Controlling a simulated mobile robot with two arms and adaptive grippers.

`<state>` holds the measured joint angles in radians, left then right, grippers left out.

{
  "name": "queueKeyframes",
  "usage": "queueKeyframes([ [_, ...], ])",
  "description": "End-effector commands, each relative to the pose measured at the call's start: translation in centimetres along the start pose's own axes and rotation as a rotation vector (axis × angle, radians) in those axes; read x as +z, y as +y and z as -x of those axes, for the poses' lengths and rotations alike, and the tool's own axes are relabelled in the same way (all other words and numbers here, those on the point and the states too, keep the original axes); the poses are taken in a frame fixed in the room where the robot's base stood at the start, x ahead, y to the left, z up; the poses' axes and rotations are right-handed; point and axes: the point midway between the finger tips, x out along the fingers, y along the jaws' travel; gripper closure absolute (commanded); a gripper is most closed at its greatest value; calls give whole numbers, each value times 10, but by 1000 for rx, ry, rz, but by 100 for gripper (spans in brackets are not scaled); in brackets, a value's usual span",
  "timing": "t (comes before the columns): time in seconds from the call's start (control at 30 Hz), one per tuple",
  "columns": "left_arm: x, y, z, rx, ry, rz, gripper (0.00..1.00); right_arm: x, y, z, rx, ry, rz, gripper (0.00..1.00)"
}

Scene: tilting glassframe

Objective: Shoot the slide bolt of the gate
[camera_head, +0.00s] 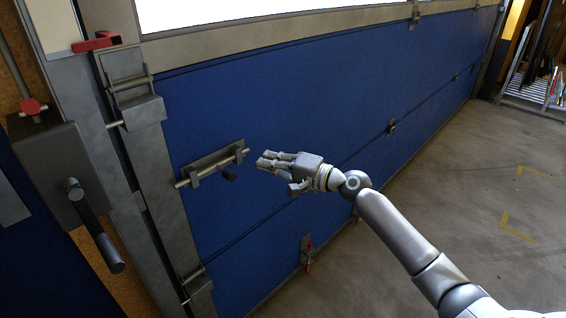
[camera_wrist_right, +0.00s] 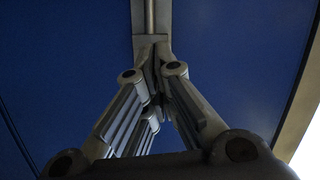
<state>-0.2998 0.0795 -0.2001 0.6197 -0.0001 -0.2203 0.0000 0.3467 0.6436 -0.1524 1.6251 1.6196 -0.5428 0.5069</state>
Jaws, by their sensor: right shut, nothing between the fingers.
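The slide bolt (camera_head: 207,165) sits on the left part of the blue gate (camera_head: 330,110): a grey plate with brackets, a light rod and a dark knob (camera_head: 230,174). The rod's left end lies close to the grey edge post (camera_head: 160,195); I cannot tell whether it enters it. My right gripper (camera_head: 263,160) is just right of the bolt, pointing left at its right end. Its fingers are shut with nothing between them. In the right wrist view, the closed fingertips (camera_wrist_right: 153,66) are just below a bolt bracket and rod (camera_wrist_right: 149,20); contact is unclear. My left gripper is out of view.
A grey box with a dark lever handle (camera_head: 88,215) and a red knob stands left of the gate. A red latch (camera_head: 307,255) is low on the gate. The concrete floor (camera_head: 430,200) at right is mostly clear; a rack (camera_head: 535,80) stands far right.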

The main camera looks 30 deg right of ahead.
Motion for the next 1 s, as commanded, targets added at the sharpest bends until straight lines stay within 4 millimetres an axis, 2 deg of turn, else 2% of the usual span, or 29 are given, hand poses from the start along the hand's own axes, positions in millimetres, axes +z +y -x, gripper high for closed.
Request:
queueKeyframes([
  [0.17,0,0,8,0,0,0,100,0,-3,-34,-2,0,0,100],
  [0.3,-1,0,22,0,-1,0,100,23,-3,-37,2,-3,1,100],
  [0.43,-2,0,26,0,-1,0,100,34,-2,-40,1,-1,1,100],
  [0.87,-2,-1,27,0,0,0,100,39,0,-41,0,0,1,100],
  [1.0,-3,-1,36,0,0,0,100,49,-5,-43,0,-3,-2,100],
])
